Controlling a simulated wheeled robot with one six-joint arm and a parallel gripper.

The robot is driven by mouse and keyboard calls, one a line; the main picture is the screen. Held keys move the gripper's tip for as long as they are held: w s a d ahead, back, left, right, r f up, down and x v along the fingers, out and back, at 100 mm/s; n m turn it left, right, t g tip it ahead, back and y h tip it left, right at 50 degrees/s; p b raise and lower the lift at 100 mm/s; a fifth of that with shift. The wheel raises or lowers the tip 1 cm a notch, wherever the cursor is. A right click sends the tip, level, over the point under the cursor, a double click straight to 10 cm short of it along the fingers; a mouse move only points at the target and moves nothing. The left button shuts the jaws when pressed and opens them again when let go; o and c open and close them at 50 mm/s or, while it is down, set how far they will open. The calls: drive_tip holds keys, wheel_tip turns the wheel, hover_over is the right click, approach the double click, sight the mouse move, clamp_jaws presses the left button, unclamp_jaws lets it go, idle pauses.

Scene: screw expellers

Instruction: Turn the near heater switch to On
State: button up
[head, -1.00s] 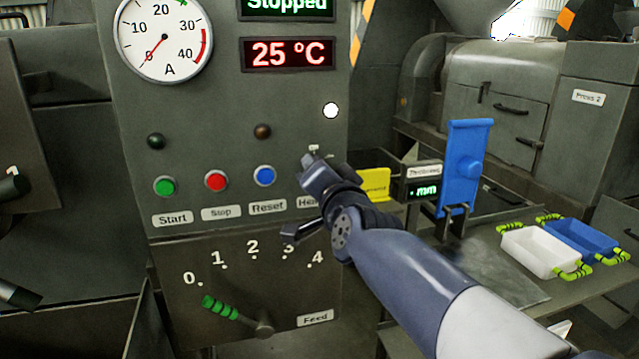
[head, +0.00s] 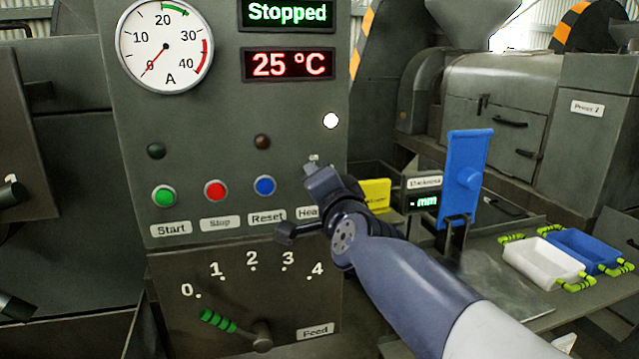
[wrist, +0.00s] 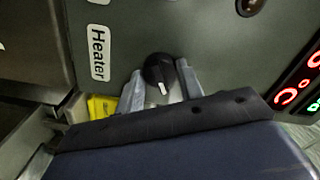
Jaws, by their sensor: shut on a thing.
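The near heater switch (wrist: 158,70) is a round black knob with a white pointer line, seen in the wrist view. It sits beside the "Heater" label (wrist: 97,53) on the grey panel. The pointer line points toward the bottom of that view, away from the label's first letter. My gripper (wrist: 160,85) has one finger on each side of the knob and is shut on it. In the head view my gripper (head: 320,178) covers the knob and part of the label. A small white mark just above it is too small to read.
A white lamp (head: 331,121) glows above the gripper. Start (head: 165,195), Stop (head: 216,190) and Reset (head: 265,185) buttons are to the left, and the green feed lever (head: 218,321) is below. The display (head: 289,64) reads 25 °C. A yellow block (head: 376,194) is close on the right.

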drive_tip(key=o, duration=1)
drive_tip(key=shift+s, duration=0.1)
drive_tip(key=shift+p+v, duration=1.65)
drive_tip(key=shift+v, duration=3.65)
drive_tip(key=b+x, duration=0.3)
drive_tip(key=x, duration=0.8)
drive_tip(key=shift+s+d, duration=0.1)
drive_tip(key=shift+s, duration=0.05)
